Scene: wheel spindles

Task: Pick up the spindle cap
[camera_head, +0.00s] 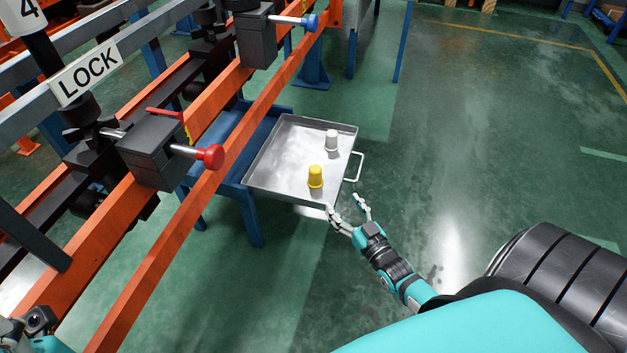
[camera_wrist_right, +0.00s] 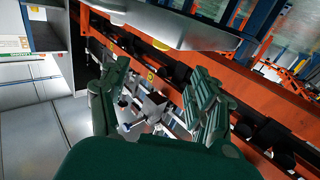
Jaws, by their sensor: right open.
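Two small cup-shaped caps stand on a grey metal tray (camera_head: 272,165) in the head view. The yellow cap (camera_head: 315,177) is near the tray's front edge, and the white cap (camera_head: 331,140) is farther back, near the right edge. My right gripper (camera_head: 343,204) is open and empty, just outside the tray's front right corner, apart from both caps. Its spread fingers also show in the right wrist view (camera_wrist_right: 160,88), where neither cap can be made out. My left gripper's fingers are not visible; only a teal and black part of my arm shows at the bottom left corner.
The tray rests on a blue stand (camera_head: 228,150) and has a white handle (camera_head: 355,167) on its right side. An orange rail (camera_head: 190,215) runs diagonally left of the tray. A red-knobbed spindle (camera_head: 209,156) and a blue-knobbed spindle (camera_head: 310,22) project over it. Green floor right is open.

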